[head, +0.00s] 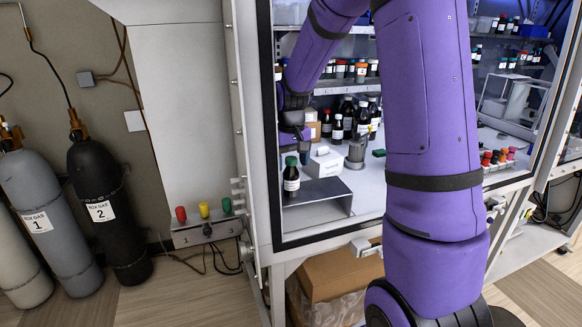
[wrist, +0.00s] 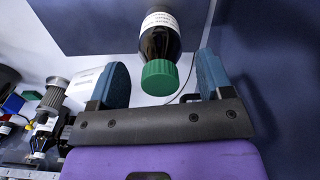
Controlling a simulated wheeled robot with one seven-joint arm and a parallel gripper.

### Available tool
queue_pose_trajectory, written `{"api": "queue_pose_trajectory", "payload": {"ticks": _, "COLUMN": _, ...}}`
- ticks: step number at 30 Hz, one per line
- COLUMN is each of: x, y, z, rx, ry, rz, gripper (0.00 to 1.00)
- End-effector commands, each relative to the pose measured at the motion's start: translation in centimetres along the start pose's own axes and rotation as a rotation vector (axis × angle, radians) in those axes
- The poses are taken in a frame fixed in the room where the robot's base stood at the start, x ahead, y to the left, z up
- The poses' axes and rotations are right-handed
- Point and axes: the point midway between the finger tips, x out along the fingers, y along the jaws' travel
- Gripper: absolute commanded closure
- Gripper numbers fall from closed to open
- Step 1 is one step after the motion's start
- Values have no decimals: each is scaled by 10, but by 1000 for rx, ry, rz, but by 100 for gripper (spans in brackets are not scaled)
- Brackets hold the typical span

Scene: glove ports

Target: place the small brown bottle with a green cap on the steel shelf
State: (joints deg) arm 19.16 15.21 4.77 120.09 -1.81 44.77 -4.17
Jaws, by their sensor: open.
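The small brown bottle (head: 291,182) with a green cap and white label stands upright on the left end of the steel shelf (head: 330,192), a low bent-metal riser inside the cabinet. In the wrist view the bottle (wrist: 159,42) shows cap towards me, with the shelf's dark top (wrist: 95,28) behind it. My gripper (wrist: 162,82) is open, its two blue-grey fingers spread on either side of the cap with gaps, touching neither side. In the head view my gripper (head: 304,146) is just behind and above the bottle, partly hidden by my wrist.
A white box (head: 324,163) and a grey metal cylinder (head: 356,152) stand behind the shelf. Several dark bottles (head: 347,122) stand farther back. The cabinet's left frame (head: 262,130) is close to the bottle. White floor to the shelf's right is clear.

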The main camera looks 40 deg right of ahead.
Motion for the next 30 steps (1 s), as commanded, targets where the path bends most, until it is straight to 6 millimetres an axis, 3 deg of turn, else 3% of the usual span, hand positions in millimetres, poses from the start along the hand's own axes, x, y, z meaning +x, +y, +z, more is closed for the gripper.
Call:
{"api": "queue_pose_trajectory", "payload": {"ticks": 9, "x": -64, "y": 0, "z": 0, "rx": 2, "ry": 4, "rz": 0, "gripper": 27}}
{"api": "queue_pose_trajectory", "payload": {"ticks": 15, "x": -92, "y": 0, "z": 0, "rx": 1, "ry": 3, "rz": 0, "gripper": 27}}
{"api": "queue_pose_trajectory", "payload": {"ticks": 21, "x": -103, "y": 0, "z": 0, "rx": 0, "ry": 1, "rz": 0, "gripper": 27}}
{"api": "queue_pose_trajectory", "payload": {"ticks": 30, "x": -103, "y": 0, "z": 0, "rx": 0, "ry": 0, "rz": 0, "gripper": 27}}
